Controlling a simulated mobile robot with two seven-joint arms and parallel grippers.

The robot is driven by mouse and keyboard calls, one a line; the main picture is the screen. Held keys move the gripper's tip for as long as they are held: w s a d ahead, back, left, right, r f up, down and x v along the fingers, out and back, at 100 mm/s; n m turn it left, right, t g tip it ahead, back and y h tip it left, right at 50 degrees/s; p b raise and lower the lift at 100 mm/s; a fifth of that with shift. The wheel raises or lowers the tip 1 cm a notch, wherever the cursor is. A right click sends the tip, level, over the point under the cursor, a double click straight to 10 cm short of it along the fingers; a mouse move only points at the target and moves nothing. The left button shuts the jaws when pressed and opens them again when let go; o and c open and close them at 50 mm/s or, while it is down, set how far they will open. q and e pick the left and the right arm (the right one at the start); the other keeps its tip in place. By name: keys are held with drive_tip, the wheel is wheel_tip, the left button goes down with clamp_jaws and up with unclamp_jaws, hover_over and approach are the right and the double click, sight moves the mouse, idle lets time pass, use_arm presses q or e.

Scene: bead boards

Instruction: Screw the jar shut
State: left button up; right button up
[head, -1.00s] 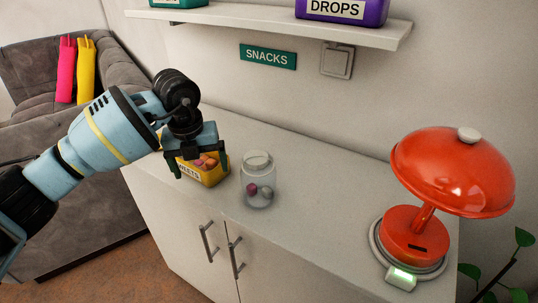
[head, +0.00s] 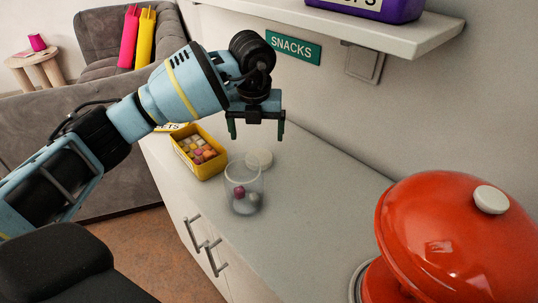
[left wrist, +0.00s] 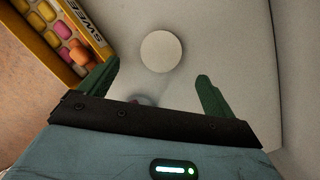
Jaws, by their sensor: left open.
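The clear open-topped jar (head: 244,187) stands upright on the cabinet top, with a magenta ball and a grey ball inside. A round whitish lid (head: 259,158) lies just behind the jar, apart from its mouth. The lid is a pale disc (left wrist: 161,51) in the left wrist view, lying ahead of and between the fingers. My left gripper (head: 256,132) is open and empty, pointing down above the lid. In the left wrist view, the gripper's dark bar (left wrist: 150,119) hides most of the jar. My right gripper is not in view.
A yellow box of sweets (head: 199,152) stands left of the jar; it also shows in the left wrist view (left wrist: 88,48). A shelf (head: 390,30) overhangs behind. The cabinet top between jar and lamp is clear.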

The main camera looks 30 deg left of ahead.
sight(259, 156)
use_arm(q)
drive_tip(key=shift+s+a, duration=0.1)
drive_tip(key=shift+w+f, duration=0.2)
drive_tip(key=shift+f, duration=1.1)
drive_tip(key=shift+w+f, duration=0.2)
drive_tip(key=shift+f, duration=1.1)
drive_tip(key=shift+w+f, duration=0.15)
drive_tip(key=shift+f, duration=1.1)
drive_tip(key=c, duration=1)
drive_tip(key=shift+c, duration=0.2)
